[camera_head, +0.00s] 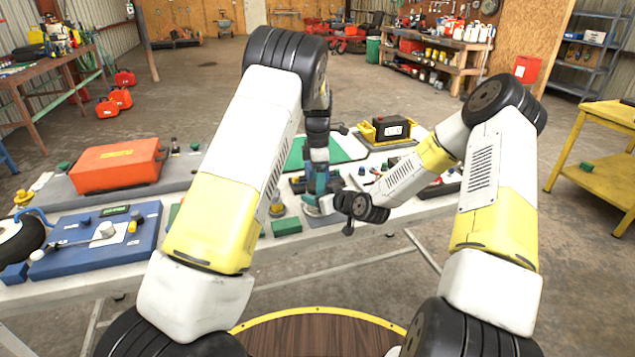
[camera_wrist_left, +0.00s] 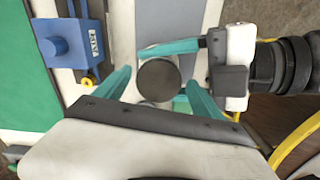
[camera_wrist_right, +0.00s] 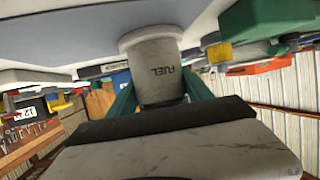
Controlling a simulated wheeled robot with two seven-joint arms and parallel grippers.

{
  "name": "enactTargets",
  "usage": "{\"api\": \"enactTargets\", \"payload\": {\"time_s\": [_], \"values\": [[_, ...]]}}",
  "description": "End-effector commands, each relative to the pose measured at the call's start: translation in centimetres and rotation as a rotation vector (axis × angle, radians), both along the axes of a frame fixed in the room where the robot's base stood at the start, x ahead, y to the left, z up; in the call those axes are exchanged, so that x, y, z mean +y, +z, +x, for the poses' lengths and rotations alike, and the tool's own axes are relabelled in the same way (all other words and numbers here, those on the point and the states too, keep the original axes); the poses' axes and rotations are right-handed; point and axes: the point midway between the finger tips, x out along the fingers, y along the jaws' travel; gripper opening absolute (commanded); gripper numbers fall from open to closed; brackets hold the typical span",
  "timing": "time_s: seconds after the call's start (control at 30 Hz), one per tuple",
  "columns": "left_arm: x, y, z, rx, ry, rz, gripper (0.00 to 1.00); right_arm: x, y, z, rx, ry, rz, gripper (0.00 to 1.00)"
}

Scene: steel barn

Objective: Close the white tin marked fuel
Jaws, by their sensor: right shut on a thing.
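The white tin marked FUEL (camera_wrist_right: 158,58) stands on the bench, between the fingers of my right gripper (camera_wrist_right: 160,98). In the head view the tin (camera_head: 322,207) is small and partly hidden by the grippers. My right gripper (camera_head: 342,203) is shut on its side, coming from the right. My left gripper (camera_head: 318,178) points down over the tin. In the left wrist view a dark grey round top (camera_wrist_left: 158,82) shows between the spread fingers of my left gripper (camera_wrist_left: 158,80), with gaps beside it. I cannot tell whether that top is a lid or the opening.
A blue padlock-like box (camera_wrist_left: 70,48) lies near the tin. Green blocks (camera_head: 286,226), an orange case (camera_head: 118,165), a blue panel (camera_head: 95,240) and a battery on a yellow holder (camera_head: 388,129) are on the bench. Bare bench shows at the front edge.

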Motion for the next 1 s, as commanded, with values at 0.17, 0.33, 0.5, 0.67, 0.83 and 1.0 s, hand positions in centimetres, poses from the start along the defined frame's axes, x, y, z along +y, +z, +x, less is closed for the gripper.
{"api": "enactTargets", "payload": {"time_s": [0.17, 0.33, 0.5, 0.67, 0.83, 1.0], "values": [[0.2, 0.1, 0.0, 0.001, 0.001, 0.003, 0.81, -0.1, 0.1, 0.2, -0.005, -0.003, 0.000, 0.00], [0.2, 1.7, 0.0, 0.000, 0.001, 0.003, 0.81, -0.2, 0.1, 0.2, -0.004, -0.005, 0.000, 0.00], [0.2, 4.0, 0.0, -0.001, 0.001, 0.003, 0.81, -0.2, 0.1, 0.1, -0.004, -0.003, 0.000, 0.00], [0.2, 4.5, 0.0, 0.000, 0.001, 0.003, 0.81, -0.1, 0.1, 0.1, -0.004, -0.002, 0.000, 0.00], [0.2, 4.5, 0.0, 0.000, 0.003, 0.003, 0.77, -0.1, 0.1, 0.1, -0.003, -0.001, 0.000, 0.00], [0.1, 7.1, 0.2, -0.006, 0.113, 0.002, 0.77, -0.1, 0.1, 0.1, -0.003, -0.001, 0.000, 0.00]]}}
